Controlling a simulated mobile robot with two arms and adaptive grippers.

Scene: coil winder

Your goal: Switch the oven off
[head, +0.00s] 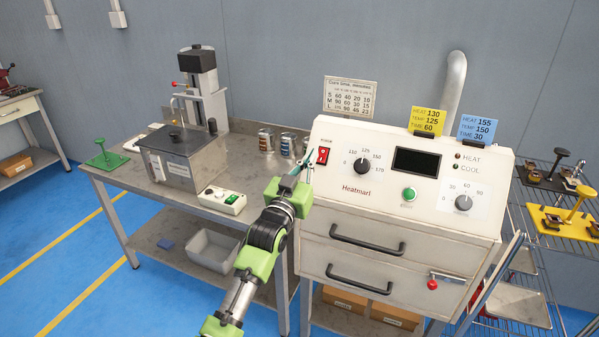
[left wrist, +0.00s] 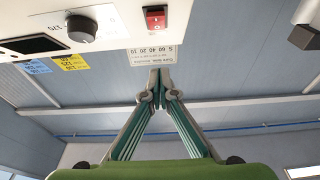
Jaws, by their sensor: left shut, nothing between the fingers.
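The oven (head: 337,207) is a white cabinet labelled Heatmarl with a sloped control panel. Its red power switch (head: 323,155) is at the panel's upper left; it also shows in the left wrist view (left wrist: 155,18). Knobs (head: 361,165), a dark blank display (head: 416,162) and a green button (head: 409,194) are on the panel. My right gripper is not in view.
A metal bench (head: 118,187) to the left bears a grey machine (head: 185,155), a small green-buttoned box (head: 222,200) and tins (head: 287,143). Yellow and blue cards (head: 427,121) stand on the oven's top. A wire rack (head: 520,275) with tools is at the right.

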